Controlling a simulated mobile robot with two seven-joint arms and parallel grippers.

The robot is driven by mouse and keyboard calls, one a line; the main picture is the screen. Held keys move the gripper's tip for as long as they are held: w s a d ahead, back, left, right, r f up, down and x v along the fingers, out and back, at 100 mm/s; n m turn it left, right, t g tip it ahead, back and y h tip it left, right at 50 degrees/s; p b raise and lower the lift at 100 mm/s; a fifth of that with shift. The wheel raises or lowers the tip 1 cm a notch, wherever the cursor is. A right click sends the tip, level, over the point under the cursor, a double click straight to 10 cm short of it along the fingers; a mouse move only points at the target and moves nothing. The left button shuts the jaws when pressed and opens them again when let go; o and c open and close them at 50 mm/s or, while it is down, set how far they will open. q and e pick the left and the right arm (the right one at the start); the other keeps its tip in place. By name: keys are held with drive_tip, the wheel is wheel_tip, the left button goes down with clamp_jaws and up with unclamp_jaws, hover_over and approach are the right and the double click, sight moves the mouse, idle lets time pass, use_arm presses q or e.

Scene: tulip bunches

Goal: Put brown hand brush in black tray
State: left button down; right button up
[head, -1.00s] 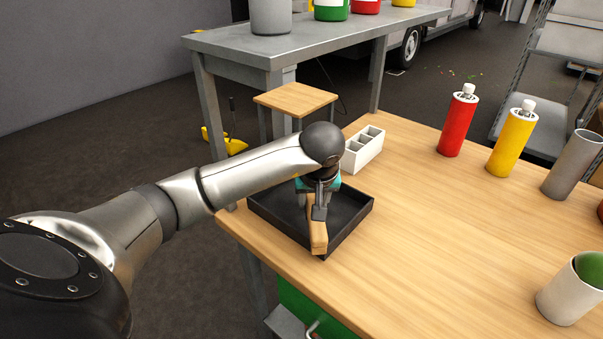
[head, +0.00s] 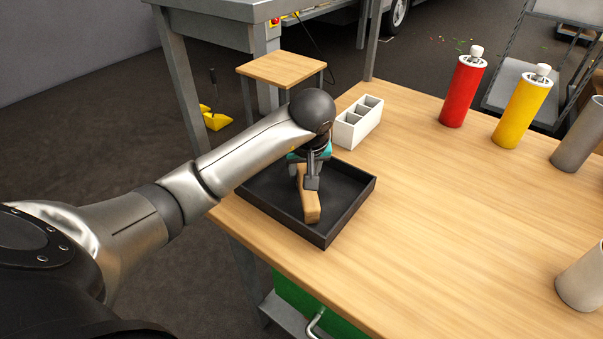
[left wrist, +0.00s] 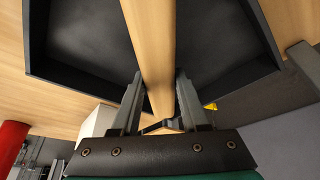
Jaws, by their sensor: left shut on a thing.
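The brown hand brush (head: 309,202) has a light wooden body and is over the floor of the black tray (head: 358,211), inside its walls. My left gripper (head: 311,182) is shut on the brush from above. In the left wrist view the brush (left wrist: 152,40) runs between the two fingers (left wrist: 158,105), with the tray (left wrist: 80,45) behind it on both sides. I cannot tell whether the brush touches the tray floor. The bristles are hidden. My right gripper is not in view.
A white divided box (head: 358,123) stands just behind the tray. Red (head: 462,90) and yellow (head: 521,108) bottles and grey cylinders (head: 583,140) stand farther right. The wooden table (head: 430,230) is clear right of the tray. Its left edge is close to the tray.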

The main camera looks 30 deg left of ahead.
sight(305, 169)
use_arm(q)
drive_tip(key=shift+f, duration=0.1)
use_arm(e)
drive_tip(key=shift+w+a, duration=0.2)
use_arm(q)
drive_tip(key=c, duration=0.9)
unclamp_jaws()
drive_tip(key=shift+f, duration=0.1)
drive_tip(key=o, duration=0.5)
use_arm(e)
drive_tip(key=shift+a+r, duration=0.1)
